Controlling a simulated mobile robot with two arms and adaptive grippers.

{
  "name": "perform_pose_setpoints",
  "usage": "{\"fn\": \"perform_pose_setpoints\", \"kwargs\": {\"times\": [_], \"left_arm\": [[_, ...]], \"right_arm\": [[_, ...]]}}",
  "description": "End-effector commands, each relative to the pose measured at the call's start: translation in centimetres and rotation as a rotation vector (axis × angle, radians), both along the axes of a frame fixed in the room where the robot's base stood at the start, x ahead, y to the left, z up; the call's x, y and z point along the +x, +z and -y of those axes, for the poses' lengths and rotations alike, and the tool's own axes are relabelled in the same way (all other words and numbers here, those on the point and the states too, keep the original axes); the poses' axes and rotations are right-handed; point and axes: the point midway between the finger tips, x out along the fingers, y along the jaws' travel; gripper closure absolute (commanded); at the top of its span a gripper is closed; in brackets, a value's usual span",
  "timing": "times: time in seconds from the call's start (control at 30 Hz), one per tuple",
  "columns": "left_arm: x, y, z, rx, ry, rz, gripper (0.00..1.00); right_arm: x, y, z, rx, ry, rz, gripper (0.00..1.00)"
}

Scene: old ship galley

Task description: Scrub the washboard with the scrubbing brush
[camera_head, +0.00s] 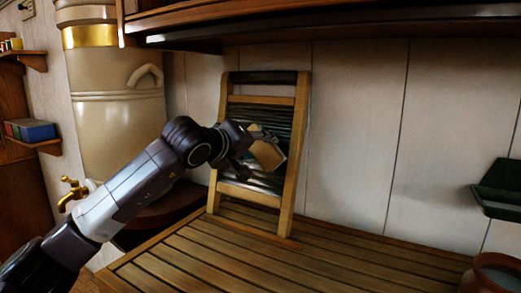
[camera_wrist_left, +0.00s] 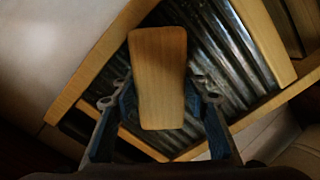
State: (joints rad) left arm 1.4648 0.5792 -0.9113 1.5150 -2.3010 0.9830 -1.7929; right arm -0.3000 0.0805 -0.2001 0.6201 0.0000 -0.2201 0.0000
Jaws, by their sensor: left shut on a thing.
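The washboard (camera_head: 246,187) leans upright against the panelled wall, with a wooden frame and dark ribbed metal face. It also fills much of the left wrist view (camera_wrist_left: 222,55). My left gripper (camera_head: 252,150) is in front of the ribbed face. It is shut on the scrubbing brush (camera_head: 268,154), a pale wooden block. In the left wrist view the brush (camera_wrist_left: 158,75) sits between the fingers, its wooden back towards the camera, over the ribs. Its bristles are hidden, so I cannot tell whether they touch the metal. My right gripper is not in view.
The washboard stands on a slatted wooden counter (camera_head: 200,255), mostly clear at right. A large cream urn (camera_head: 115,90) with a brass tap (camera_head: 73,192) stands left. A shelf (camera_head: 230,30) overhangs above. A jar (camera_head: 492,274) and a dark green box (camera_head: 499,190) are at right.

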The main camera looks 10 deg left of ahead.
Motion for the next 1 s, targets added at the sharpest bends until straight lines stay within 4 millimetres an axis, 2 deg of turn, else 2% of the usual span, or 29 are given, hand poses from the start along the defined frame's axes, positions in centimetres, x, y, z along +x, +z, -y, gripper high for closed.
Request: {"fn": "perform_pose_setpoints", "kwargs": {"times": [0.17, 0.43, 1.0], "left_arm": [[-1.8, 0.5, -0.6, -0.001, -0.001, 0.007, 0.96], [-4.0, 1.2, -1.6, -0.002, 0.002, 0.005, 0.96], [-5.0, 1.7, -2.1, -0.001, 0.003, 0.007, 0.96]], "right_arm": [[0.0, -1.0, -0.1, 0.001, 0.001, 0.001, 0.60], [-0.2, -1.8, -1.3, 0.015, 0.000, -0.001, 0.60], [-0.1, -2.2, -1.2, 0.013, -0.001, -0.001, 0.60]]}}
